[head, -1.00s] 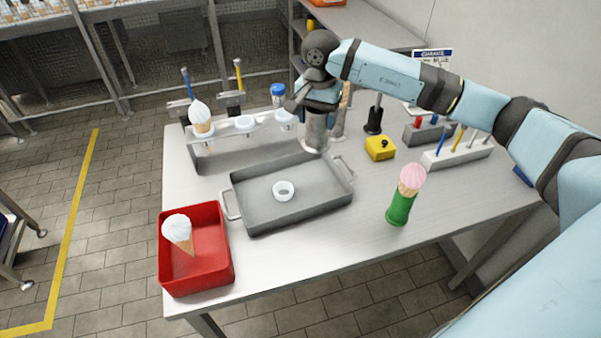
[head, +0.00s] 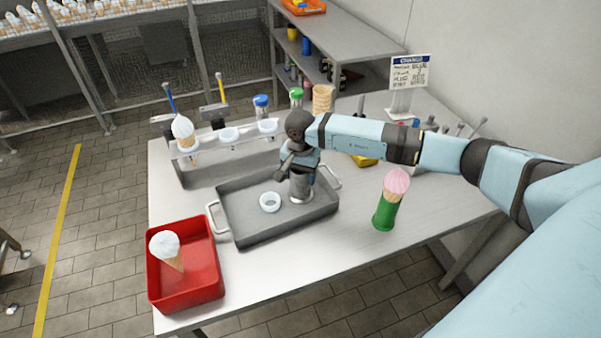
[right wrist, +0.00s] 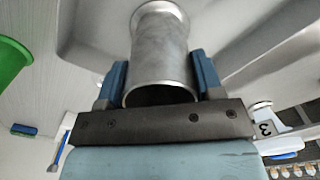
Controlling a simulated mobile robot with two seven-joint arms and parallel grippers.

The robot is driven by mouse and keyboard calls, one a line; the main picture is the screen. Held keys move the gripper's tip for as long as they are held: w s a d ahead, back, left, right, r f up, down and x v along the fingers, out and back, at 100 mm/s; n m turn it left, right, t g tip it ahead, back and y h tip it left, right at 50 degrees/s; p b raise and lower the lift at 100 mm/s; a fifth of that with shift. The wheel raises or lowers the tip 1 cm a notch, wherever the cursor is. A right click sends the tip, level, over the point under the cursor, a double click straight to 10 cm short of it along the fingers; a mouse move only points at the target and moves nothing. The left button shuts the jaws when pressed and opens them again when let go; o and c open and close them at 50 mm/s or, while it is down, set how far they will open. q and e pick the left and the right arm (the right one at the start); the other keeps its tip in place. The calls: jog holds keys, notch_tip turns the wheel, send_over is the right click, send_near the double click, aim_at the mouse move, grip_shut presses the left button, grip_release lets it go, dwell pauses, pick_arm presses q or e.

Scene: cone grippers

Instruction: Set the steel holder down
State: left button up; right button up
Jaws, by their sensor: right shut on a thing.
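The steel holder (head: 301,190) is a grey metal cylinder with a flared base. It is upright over the right part of the grey tray (head: 248,231), beside a white ring (head: 270,202). I cannot tell whether its base touches the tray floor. My right gripper (head: 300,172) is shut on it, hiding its upper part in the head view. In the right wrist view the blue fingers (right wrist: 160,82) sit on both sides of the steel holder (right wrist: 160,48). My left gripper is not in view.
A red bin (head: 205,268) with an ice cream cone stands front left. A green holder (head: 384,215) with a pink cone stands right of the tray. A rack (head: 205,147) with a white cone is behind. The table front is clear.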

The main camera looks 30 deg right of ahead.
jog(key=shift+r, duration=0.1)
jog(key=shift+f, duration=0.2)
jog(key=o, duration=1)
jog(key=shift+r, duration=0.25)
notch_tip(320, 180, up, 12)
jog(key=b, duration=0.1)
jog(key=shift+s+f, duration=0.1)
